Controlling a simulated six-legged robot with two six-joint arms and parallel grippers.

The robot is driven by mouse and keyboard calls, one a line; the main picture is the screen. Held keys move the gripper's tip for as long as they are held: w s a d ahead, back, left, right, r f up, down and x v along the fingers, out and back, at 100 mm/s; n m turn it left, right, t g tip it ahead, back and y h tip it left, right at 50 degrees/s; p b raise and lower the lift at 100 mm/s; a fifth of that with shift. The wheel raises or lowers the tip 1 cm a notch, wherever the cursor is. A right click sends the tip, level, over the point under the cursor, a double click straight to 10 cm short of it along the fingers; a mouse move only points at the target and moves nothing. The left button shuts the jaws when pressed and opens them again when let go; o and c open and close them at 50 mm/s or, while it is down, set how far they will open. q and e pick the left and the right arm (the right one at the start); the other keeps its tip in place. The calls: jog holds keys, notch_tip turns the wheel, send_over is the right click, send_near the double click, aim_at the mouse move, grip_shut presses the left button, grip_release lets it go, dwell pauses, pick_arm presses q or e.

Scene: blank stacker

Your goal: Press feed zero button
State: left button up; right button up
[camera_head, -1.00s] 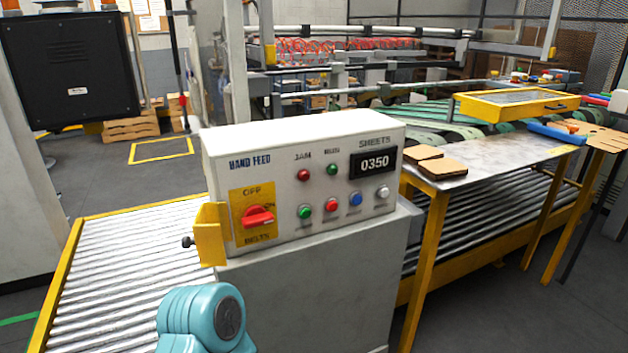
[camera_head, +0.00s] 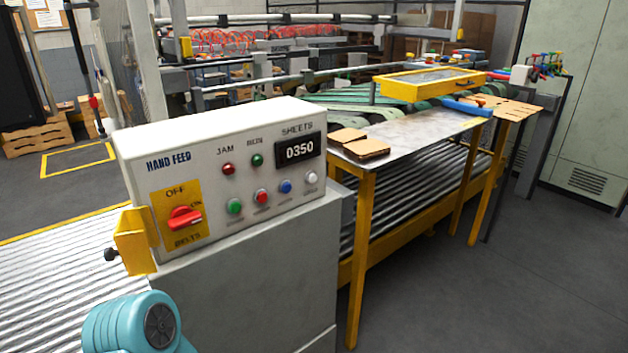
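The white hand feed control panel (camera_head: 225,165) stands left of centre. Its lower row holds a green button (camera_head: 235,206), a red button (camera_head: 262,197), a blue button (camera_head: 286,187) and a white button (camera_head: 311,178). The small labels under them are too blurred to read. A red rotary belts switch (camera_head: 185,218) sits on a yellow plate at the panel's left. The sheets display (camera_head: 300,150) reads 0350. A teal rounded part of my own arm shows at the bottom left, below the panel. Neither gripper is in view.
A roller conveyor (camera_head: 60,270) lies left of the panel. A yellow-legged metal table (camera_head: 420,138) with brown cardboard pieces (camera_head: 362,145) stands to the right. A yellow-framed tray (camera_head: 430,85) is behind it. Grey floor (camera_head: 480,290) is clear at the lower right.

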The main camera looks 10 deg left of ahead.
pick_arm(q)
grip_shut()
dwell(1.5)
